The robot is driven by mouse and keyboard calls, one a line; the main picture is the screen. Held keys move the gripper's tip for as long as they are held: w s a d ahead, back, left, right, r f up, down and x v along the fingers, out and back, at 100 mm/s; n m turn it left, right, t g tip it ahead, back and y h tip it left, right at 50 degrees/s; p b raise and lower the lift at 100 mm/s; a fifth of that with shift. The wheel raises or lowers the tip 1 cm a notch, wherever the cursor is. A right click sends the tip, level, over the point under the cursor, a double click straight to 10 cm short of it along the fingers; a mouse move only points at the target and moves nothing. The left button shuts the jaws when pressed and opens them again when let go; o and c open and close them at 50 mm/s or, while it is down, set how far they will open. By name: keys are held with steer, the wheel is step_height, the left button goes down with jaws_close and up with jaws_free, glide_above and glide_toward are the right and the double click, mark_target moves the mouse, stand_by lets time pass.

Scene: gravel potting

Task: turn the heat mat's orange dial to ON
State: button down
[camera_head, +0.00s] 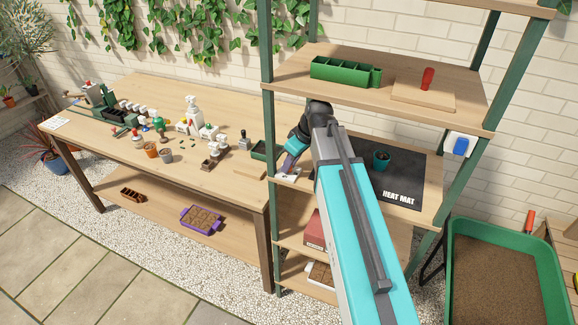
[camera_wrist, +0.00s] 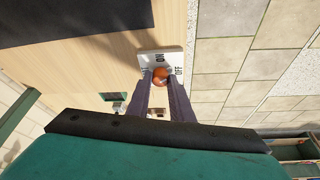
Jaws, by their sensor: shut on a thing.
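In the wrist view the orange dial (camera_wrist: 160,74) sits on a white plate (camera_wrist: 146,58) with ON lettered at its top and OFF at its right. My gripper (camera_wrist: 161,84) is shut on the dial, one finger on each side. I cannot make out which mark the dial points to. In the head view my gripper (camera_head: 289,167) reaches down to the left front of the shelf, and the dial itself is hidden there. The black heat mat (camera_head: 405,178) lies on that shelf, partly behind my arm.
A green shelf post (camera_head: 268,130) rises close to the left of my gripper. Above, the upper shelf holds a green divided tray (camera_head: 345,71). A potting bench (camera_head: 215,98) with bottles and tools stands to the left.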

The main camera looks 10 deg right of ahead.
steer(key=n+b, duration=0.1)
steer(key=n, duration=0.1)
steer(key=n+g+y+b, duration=0.1)
steer(key=n, duration=0.1)
steer(key=n+g+b, duration=0.1)
steer(key=n, duration=0.1)
steer(key=shift+w+d+n+y, duration=0.25)
steer(key=shift+w+n+y, duration=0.05)
steer(key=shift+w+n, duration=0.1)
steer(key=n+g+b, duration=0.2)
steer(key=n, duration=0.3)
steer(key=shift+r, duration=0.1)
steer(key=c, duration=1.9)
jaws_free()
steer(key=shift+o, duration=0.2)
